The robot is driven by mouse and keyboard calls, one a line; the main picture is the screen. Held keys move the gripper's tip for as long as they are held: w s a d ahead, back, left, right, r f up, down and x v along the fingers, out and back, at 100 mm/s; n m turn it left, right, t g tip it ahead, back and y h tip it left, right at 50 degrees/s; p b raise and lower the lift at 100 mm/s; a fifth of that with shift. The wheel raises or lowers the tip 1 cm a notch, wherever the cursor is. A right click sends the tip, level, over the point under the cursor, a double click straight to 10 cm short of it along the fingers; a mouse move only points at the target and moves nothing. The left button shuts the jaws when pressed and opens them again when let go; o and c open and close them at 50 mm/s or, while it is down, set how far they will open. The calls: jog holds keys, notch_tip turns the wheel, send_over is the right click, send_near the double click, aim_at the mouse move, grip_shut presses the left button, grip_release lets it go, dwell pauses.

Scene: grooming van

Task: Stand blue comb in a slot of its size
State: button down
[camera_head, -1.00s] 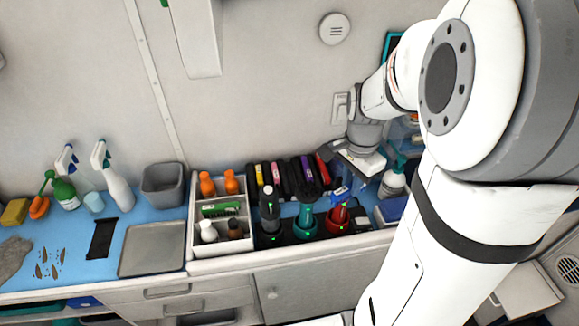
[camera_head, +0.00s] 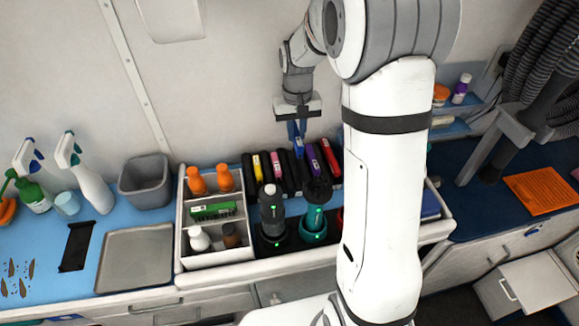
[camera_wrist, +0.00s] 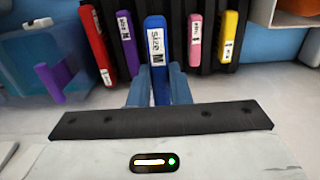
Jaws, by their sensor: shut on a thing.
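The blue comb, labelled "Size M" in the wrist view (camera_wrist: 158,62), stands upright between the fingers of my gripper (camera_wrist: 158,86). My gripper also shows in the head view (camera_head: 297,128), pointing down over the black slotted rack (camera_head: 248,172), with the blue comb (camera_head: 298,148) below it. The comb lines up with the gap between the pink comb (camera_head: 276,164) and the purple comb (camera_head: 312,157). Its lower end is hidden, so I cannot tell how deep it sits in a slot. A yellow comb (camera_head: 257,168) and a red comb (camera_head: 329,158) stand in the outer slots.
Clippers in lit chargers, one grey (camera_head: 271,208) and one teal (camera_head: 314,215), stand in front of the rack. A white caddy (camera_head: 181,225) with bottles is to the left. A grey bin (camera_head: 145,183) and flat tray (camera_head: 135,258) lie farther left. The wall is close behind.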

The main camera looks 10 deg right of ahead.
aim_at(295, 145)
notch_tip(295, 145, down, 6)
jog(key=shift+w+a+r+p, duration=0.1)
jog(key=shift+w+r+p, duration=0.1)
jog(key=shift+p, duration=0.1)
jog(key=shift+s+f, duration=0.15)
jog(key=shift+f, duration=1.9)
jog(key=shift+f, duration=0.1)
jog(key=shift+f, duration=0.15)
jog(key=c, duration=1.3)
grip_release()
jog(key=shift+c, duration=0.2)
